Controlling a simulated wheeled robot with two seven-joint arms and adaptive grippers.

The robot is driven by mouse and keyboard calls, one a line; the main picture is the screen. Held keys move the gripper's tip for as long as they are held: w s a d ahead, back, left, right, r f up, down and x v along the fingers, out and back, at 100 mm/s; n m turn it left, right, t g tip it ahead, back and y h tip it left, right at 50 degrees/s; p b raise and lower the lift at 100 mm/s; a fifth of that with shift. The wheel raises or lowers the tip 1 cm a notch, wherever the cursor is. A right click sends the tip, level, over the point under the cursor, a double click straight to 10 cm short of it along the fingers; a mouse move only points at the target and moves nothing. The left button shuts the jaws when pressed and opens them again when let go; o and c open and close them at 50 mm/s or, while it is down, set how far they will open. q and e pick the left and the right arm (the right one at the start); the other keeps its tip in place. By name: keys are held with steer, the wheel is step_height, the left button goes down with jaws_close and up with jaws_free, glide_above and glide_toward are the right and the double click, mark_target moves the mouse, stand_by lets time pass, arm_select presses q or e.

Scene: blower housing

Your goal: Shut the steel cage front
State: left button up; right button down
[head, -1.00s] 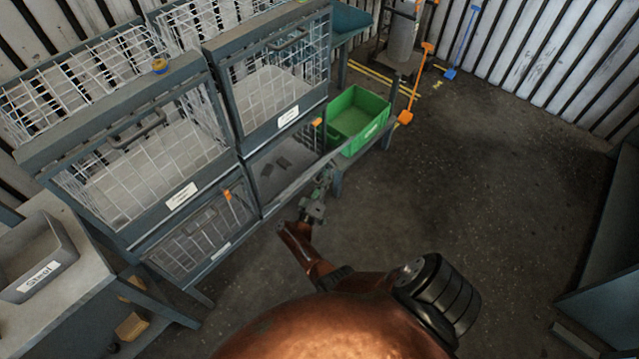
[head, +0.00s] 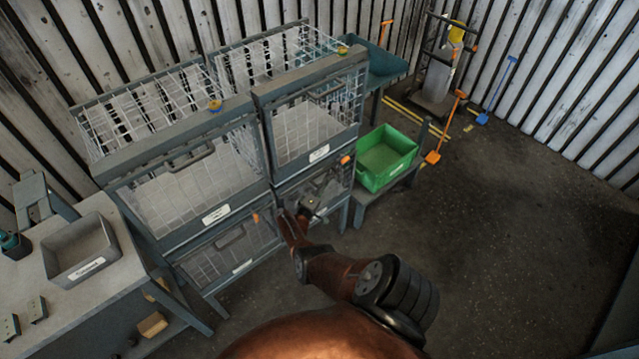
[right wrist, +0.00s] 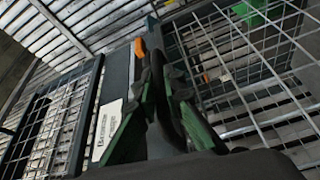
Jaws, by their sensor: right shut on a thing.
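The cages form two rows of mesh compartments. The lower right cage front (head: 332,184) is a mesh panel in a dark frame, partly hidden by my right gripper (head: 308,206). It looks close to upright, but I cannot tell whether it is flush with its frame. In the right wrist view my gripper (right wrist: 163,82) is shut on a dark handle bar, with mesh (right wrist: 235,50) beside it at the right. An orange latch (right wrist: 139,47) is just beyond the fingers. An orange latch (head: 347,159) also shows at the cage's upper right. My left gripper is out of view.
A green bin (head: 385,158) stands on a low bench right of the cages. A grey bin (head: 82,248) sits on the left workbench (head: 50,300). Orange and blue shovels (head: 433,155) lean farther back. The floor at the right (head: 500,220) is clear.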

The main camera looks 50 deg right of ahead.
steer(key=shift+w+r, duration=0.15)
steer(key=shift+w, duration=0.15)
steer(key=c, duration=2)
jaws_free()
steer(key=shift+s, duration=0.1)
steer(key=a, duration=0.4)
steer(key=s+a, duration=0.1)
steer(key=a, duration=0.3)
steer(key=a+f, duration=0.1)
steer(key=a, duration=0.2)
steer(key=shift+s+a, duration=0.4)
